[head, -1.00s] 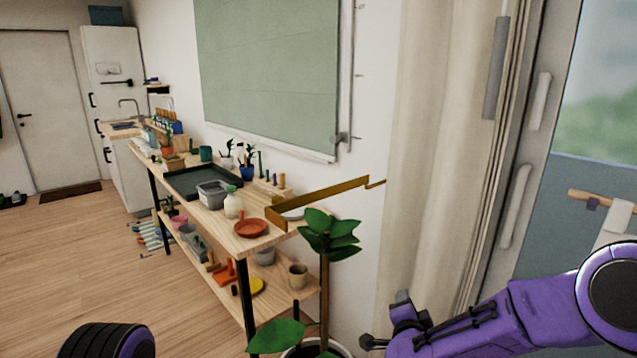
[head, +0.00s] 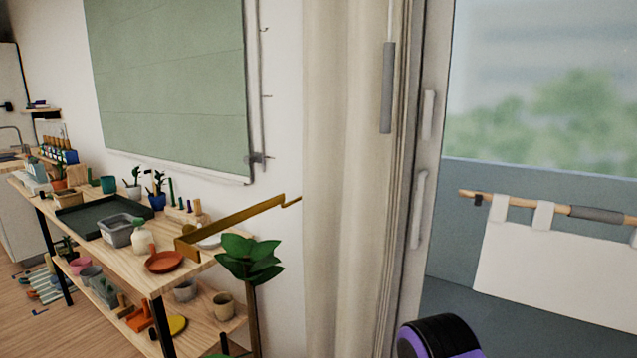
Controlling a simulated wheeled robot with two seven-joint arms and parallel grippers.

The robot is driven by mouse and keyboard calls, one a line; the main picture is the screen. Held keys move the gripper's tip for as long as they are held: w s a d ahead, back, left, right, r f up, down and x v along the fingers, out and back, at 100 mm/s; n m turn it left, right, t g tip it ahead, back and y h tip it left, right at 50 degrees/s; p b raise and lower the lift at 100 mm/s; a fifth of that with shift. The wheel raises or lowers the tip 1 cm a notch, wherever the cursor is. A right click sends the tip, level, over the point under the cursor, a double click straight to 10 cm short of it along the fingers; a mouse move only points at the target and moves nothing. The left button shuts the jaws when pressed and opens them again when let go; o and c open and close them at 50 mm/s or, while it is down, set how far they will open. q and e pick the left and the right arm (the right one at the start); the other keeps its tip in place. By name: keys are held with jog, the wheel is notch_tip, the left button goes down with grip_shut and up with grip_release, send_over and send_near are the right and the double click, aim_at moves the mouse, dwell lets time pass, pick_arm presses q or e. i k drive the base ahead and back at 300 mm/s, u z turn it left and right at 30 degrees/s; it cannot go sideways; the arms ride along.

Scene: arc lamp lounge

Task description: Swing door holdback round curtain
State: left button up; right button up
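The door holdback (head: 232,221) is a brass-coloured bar with a bent end. It reaches out over the end of the wooden bench, and its far end meets the wall beside the curtain. The curtain (head: 345,190) is cream and hangs in long folds to the right of the holdback. The holdback is not around it; it lies to the curtain's left. A purple and black part of my arm (head: 437,337) shows at the bottom edge, below the door. Neither gripper's fingers are in view.
The wooden bench (head: 107,262) holds pots, a tray and tools. A leafy plant (head: 250,262) stands in front of the holdback. A glass door with a grey handle (head: 418,210) is right of the curtain. A rail with white cloth (head: 545,208) is beyond the glass.

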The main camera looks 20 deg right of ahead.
aim_at(192, 235)
jog(key=u, duration=1.85)
jog(key=i, duration=2.85)
jog(key=z, duration=3.95)
jog(key=i, duration=0.95)
